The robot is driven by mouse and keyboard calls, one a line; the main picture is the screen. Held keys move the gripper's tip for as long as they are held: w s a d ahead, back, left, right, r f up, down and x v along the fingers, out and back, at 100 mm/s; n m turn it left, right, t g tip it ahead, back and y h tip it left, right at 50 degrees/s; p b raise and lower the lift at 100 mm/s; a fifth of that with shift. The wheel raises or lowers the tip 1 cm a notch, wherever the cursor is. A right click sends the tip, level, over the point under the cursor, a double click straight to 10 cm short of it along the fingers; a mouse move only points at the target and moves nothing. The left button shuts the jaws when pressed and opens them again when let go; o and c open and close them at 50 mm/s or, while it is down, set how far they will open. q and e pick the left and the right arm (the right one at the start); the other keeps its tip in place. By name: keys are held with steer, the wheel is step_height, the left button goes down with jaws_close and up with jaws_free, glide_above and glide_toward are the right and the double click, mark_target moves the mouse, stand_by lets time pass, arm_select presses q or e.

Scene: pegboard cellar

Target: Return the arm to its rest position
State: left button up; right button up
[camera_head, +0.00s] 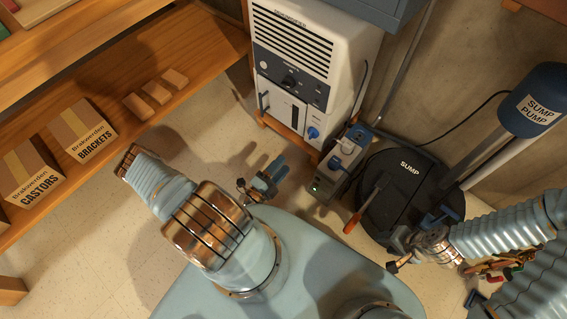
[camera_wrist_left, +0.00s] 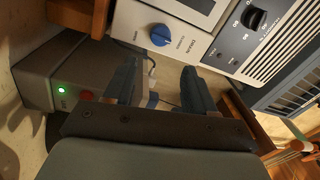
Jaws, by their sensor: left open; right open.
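My left gripper (camera_head: 268,178) hangs over the floor just in front of the white dehumidifier (camera_head: 292,62). Its two dark blue fingers stand apart with nothing held between them, as the left wrist view (camera_wrist_left: 160,88) shows. The machine's blue knob (camera_wrist_left: 162,35) is beyond the fingertips in that view. My left arm folds back toward my body at the lower middle of the head view. My right gripper (camera_head: 426,228) is over the front edge of the black sump lid (camera_head: 402,180). Its jaws are small and partly hidden by its own wrist, and I see no object in them.
A grey box with a green light (camera_head: 338,165) stands between the dehumidifier and the sump. An orange-handled tool (camera_head: 356,218) leans at the lid. A blue-topped sump pump (camera_head: 536,100) stands right. Wooden shelves with boxes (camera_head: 82,130) are left. Open floor lies between.

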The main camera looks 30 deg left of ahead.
stand_by(0.4)
arm_select(q)
steer(key=s+d+r+m+g+h+p, duration=0.1)
steer(key=s+d+r+m+g+h, duration=0.15)
steer(key=d+m+g+h, duration=0.4)
steer(key=s+d+r+m+g+h+p, duration=0.15)
steer(key=d+r+m+g+h, duration=0.25)
steer(key=d+m+h, duration=0.5)
steer(key=s+f+m+g+y+p, duration=0.1)
steer(key=s+m+g+y, duration=0.45)
steer(key=m, duration=0.65)
steer(key=s+m+g+y+p, duration=0.2)
steer(key=s+m+g+y, duration=0.4)
steer(key=m, duration=0.7)
steer(key=w+r+m+t+y+p, duration=0.1)
steer(key=w+r+m+t+y, duration=0.1)
steer(key=w+m, duration=0.8)
step_height(320, 180, up, 2)
steer(key=shift+w+a+r+m+t, duration=0.15)
steer(key=shift+a+m+t, duration=0.15)
steer(key=shift+m+t, duration=0.8)
